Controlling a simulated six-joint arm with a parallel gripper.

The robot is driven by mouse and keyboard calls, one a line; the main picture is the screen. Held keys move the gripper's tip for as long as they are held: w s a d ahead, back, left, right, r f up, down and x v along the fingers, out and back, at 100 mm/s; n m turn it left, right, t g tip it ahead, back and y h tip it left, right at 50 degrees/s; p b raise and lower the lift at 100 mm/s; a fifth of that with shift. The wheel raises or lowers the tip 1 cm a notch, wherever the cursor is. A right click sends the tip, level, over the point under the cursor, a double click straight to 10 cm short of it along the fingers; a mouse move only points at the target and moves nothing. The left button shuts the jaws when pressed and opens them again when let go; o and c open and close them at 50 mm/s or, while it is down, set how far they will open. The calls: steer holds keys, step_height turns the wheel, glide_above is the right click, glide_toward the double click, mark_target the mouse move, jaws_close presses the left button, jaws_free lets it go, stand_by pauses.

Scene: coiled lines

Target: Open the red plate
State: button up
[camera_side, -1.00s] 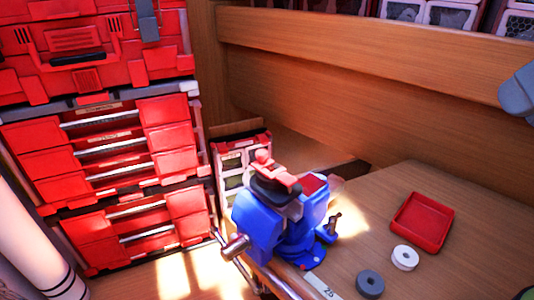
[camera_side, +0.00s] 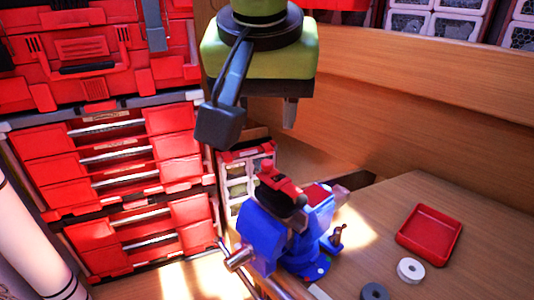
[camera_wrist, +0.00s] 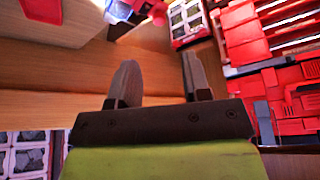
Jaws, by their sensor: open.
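A shallow square red tray with raised edges (camera_side: 428,234) lies on the wooden bench at the right of the side view; it is the nearest match to a red plate. It shows partly at the top left of the wrist view (camera_wrist: 42,9). A small flat red piece (camera_side: 317,194) also sits on top of the blue vise (camera_side: 270,232). My gripper (camera_wrist: 160,78) is open with nothing between its fingers. In the side view it hangs above and behind the vise, apart from the tray; one fingertip (camera_side: 289,113) shows clearly.
A white ring (camera_side: 411,270) and a grey ring (camera_side: 374,292) lie near the tray. Red drawer cabinets (camera_side: 120,170) stand at the left. A wooden ledge (camera_side: 400,100) runs behind the bench. The bench around the tray is mostly clear.

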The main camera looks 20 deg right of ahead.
mark_target(267, 162)
steer(key=x, duration=0.9)
steer(key=shift+d+f, duration=0.1)
steer(key=shift+f, duration=0.15)
jaws_close()
